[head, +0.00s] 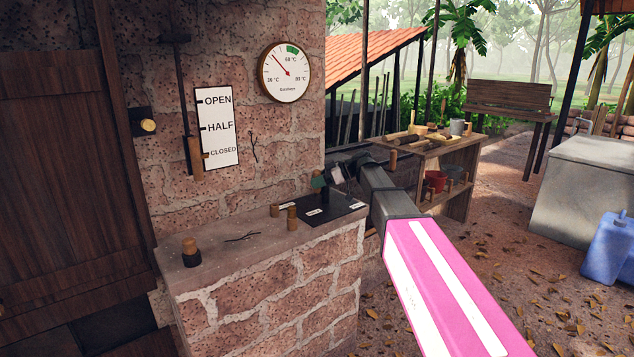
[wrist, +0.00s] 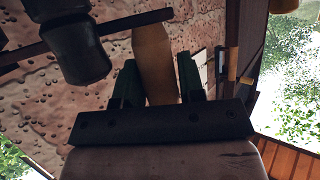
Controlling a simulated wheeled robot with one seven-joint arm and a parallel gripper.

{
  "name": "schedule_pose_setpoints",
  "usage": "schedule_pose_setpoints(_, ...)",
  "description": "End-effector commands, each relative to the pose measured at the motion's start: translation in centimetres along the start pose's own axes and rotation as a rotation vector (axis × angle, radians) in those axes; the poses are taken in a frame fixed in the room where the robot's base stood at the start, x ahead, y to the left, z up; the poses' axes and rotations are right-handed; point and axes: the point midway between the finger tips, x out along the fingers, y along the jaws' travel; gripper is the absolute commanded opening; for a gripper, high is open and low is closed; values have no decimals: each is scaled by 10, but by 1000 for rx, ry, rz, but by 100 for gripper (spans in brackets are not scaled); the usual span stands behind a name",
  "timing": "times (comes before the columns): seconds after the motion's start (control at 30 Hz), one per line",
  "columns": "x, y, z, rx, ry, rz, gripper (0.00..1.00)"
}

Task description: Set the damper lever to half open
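The damper lever is a dark rod with a wooden handle (head: 194,158), hanging on the brick wall left of a white sign (head: 218,128) marked OPEN, HALF and CLOSED. Its pointer is beside CLOSED. My gripper (head: 319,184) is well to the right of the lever, above the right end of the stone ledge, and does not touch the lever. In the wrist view its green fingers (wrist: 158,80) stand apart. A brown wooden piece (wrist: 156,60) shows between them; I cannot tell what it is or whether they touch it.
The stone ledge (head: 225,240) bears wooden pegs (head: 292,217), a dark knob with a wooden top (head: 190,253) and a black mat (head: 335,209). A round gauge (head: 285,72) is on the wall above. A wooden door (head: 50,150) is at left. Wall space before the lever looks clear.

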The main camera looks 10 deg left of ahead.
Motion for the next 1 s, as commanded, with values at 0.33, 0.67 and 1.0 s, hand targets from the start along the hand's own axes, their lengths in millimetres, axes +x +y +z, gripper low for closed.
schedule_pose_setpoints(0.33,0,0,0,-2,0,1,59)
schedule_pose_setpoints(0.67,-40,0,0,-2,1,4,59)
schedule_pose_setpoints(1.0,-96,0,0,-1,0,2,59)
